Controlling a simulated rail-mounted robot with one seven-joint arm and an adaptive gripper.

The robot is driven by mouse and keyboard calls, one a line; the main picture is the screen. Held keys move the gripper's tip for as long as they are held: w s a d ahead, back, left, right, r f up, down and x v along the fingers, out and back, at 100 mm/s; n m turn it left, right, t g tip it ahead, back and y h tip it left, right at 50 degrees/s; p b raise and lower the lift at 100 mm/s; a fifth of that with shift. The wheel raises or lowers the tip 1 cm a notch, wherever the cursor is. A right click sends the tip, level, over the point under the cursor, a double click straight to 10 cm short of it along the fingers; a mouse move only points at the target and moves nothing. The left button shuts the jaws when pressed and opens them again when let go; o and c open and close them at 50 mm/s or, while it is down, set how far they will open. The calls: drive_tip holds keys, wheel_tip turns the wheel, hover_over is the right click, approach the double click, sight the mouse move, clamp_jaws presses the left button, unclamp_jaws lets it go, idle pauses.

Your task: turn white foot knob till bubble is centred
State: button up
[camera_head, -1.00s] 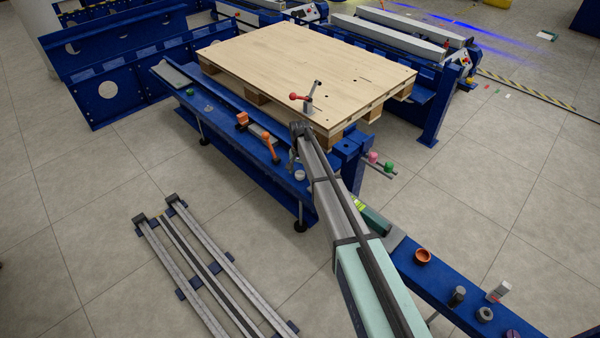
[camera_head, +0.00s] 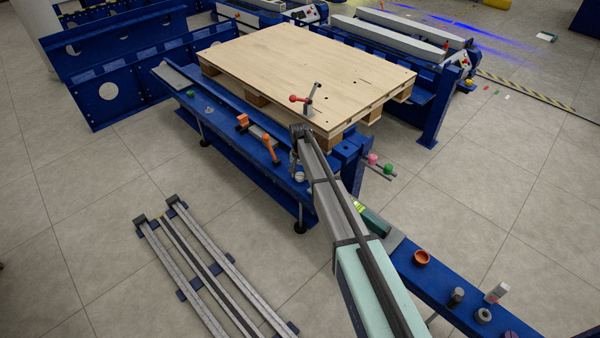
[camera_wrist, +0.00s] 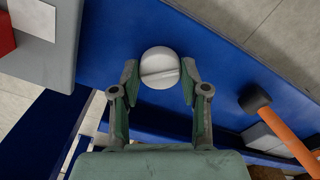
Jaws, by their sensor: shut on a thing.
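The white foot knob (camera_wrist: 159,68) is a round white disc with a raised bar across it, seen from above in the wrist view. My gripper (camera_wrist: 159,72) has one fingertip on each side of it and is shut on it. In the head view the knob (camera_head: 300,177) is small, at the near corner of the blue lift cart (camera_head: 245,165), beside my arm. A green level with a yellow-green window (camera_head: 358,204) shows partly behind my arm. Its bubble is too small to make out.
An orange-handled tool (camera_wrist: 285,135) lies right of the knob in the wrist view. A grey block (camera_wrist: 60,40) stands close on the left. A wooden pallet (camera_head: 305,65) rests above the cart.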

sight(300, 175)
drive_tip(key=n+p, duration=0.2)
drive_tip(key=n, duration=0.1)
drive_tip(key=shift+r, duration=0.1)
drive_tip(key=shift+n+p, duration=0.65)
drive_tip(key=shift+n, duration=1.15)
drive_tip(key=o, duration=1.1)
drive_tip(key=shift+o, duration=0.2)
wheel_tip(300, 175, up, 12)
